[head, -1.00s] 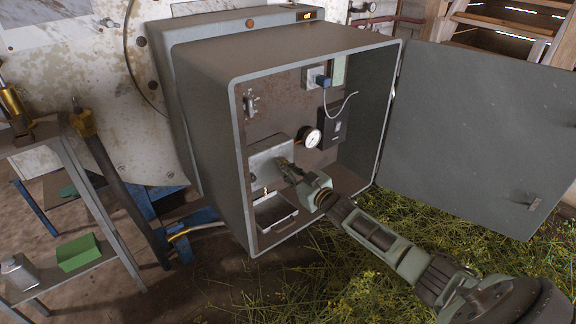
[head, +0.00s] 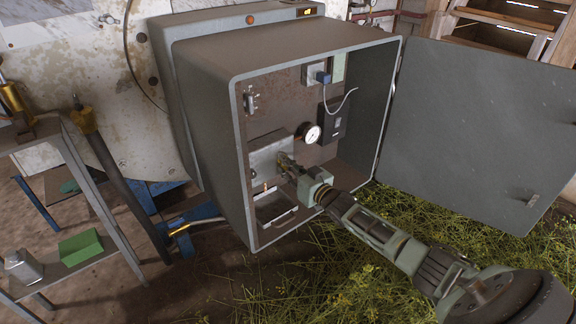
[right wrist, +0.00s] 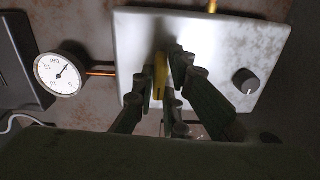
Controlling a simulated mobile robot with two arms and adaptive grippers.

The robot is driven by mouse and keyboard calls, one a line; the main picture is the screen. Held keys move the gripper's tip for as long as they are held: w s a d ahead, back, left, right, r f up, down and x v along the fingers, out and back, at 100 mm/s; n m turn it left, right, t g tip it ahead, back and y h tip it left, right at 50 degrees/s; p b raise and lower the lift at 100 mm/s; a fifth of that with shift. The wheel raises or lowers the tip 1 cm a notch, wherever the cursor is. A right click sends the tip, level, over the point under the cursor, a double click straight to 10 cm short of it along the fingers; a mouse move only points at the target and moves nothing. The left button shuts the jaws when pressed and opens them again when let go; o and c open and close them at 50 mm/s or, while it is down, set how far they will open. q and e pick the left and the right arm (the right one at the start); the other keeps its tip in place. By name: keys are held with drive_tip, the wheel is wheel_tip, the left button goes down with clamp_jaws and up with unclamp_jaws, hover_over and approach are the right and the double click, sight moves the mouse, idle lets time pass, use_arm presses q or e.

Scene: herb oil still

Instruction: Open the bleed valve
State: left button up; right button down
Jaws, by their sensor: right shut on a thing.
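The bleed valve shows as a yellow handle (right wrist: 161,76) on a pale metal box (right wrist: 205,38) in the right wrist view. In the head view the same box (head: 268,157) sits inside the open grey cabinet (head: 238,130). My right gripper (right wrist: 163,90) reaches into the cabinet and is shut on the yellow handle, with its fingers on both sides of it. In the head view the right gripper (head: 284,163) hides most of the handle. The handle looks roughly upright in the wrist picture. My left gripper is not in view.
A round pressure gauge (head: 309,133) is beside the box, and a dark knob (right wrist: 246,81) is on the box's face. A metal tray (head: 276,214) sits below. The cabinet door (head: 480,130) stands open at the right. A shelf with a green block (head: 80,247) is at the left.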

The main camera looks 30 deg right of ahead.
drive_tip(key=shift+w+r, duration=0.1)
drive_tip(key=shift+r, duration=0.3)
drive_tip(key=c, duration=1.8)
unclamp_jaws()
drive_tip(key=shift+w+f, duration=0.1)
drive_tip(key=shift+f, duration=0.05)
drive_tip(key=shift+f, duration=0.15)
drive_tip(key=s, duration=0.8)
drive_tip(key=s+d, duration=0.1)
drive_tip(key=s, duration=0.3)
